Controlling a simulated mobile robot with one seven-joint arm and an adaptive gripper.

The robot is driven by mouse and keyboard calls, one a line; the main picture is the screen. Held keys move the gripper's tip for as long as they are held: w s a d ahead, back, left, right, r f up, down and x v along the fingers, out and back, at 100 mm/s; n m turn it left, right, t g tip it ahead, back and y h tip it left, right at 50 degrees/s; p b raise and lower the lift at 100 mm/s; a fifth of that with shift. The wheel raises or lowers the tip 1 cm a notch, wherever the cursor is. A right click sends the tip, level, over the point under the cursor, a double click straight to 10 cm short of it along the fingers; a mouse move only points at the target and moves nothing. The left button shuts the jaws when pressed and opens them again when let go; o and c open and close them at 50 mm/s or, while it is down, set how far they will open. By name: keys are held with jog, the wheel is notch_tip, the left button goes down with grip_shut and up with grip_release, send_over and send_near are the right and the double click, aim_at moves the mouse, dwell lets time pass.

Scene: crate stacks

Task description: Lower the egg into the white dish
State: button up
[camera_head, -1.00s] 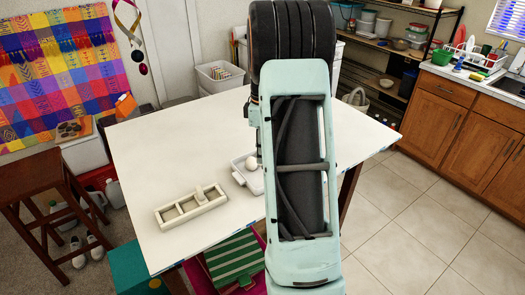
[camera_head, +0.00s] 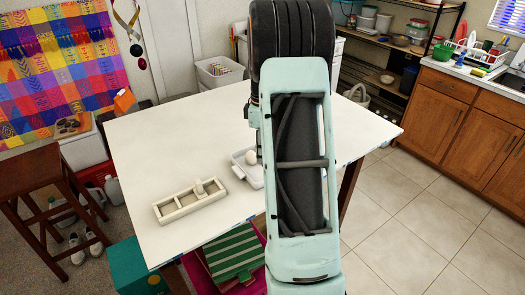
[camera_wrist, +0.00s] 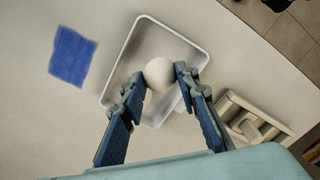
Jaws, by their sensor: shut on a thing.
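The white egg (camera_wrist: 159,72) is between the fingertips of my gripper (camera_wrist: 157,84) in the wrist view, and the gripper is shut on it. The white dish (camera_wrist: 133,58) is a shallow rectangular tray, seen behind and below the egg. The egg appears over the dish's inside; whether it touches the bottom I cannot tell. In the head view the egg (camera_head: 251,157) shows at the left edge of my arm, over the dish (camera_head: 239,172). My arm hides the gripper and part of the dish there.
A cream divided crate (camera_head: 180,213) with an upright piece in it stands on the white table (camera_head: 150,140), left of the dish; the crate also shows in the wrist view (camera_wrist: 228,109). A blue cloth square (camera_wrist: 73,56) lies beside the dish. The table's left part is clear.

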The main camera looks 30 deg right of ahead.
jog(key=shift+f+b, duration=1.6)
jog(key=shift+f, duration=0.9)
dwell(1.2)
jog(key=o, duration=0.8)
notch_tip(320, 180, up, 12)
jog(key=shift+r, duration=0.1)
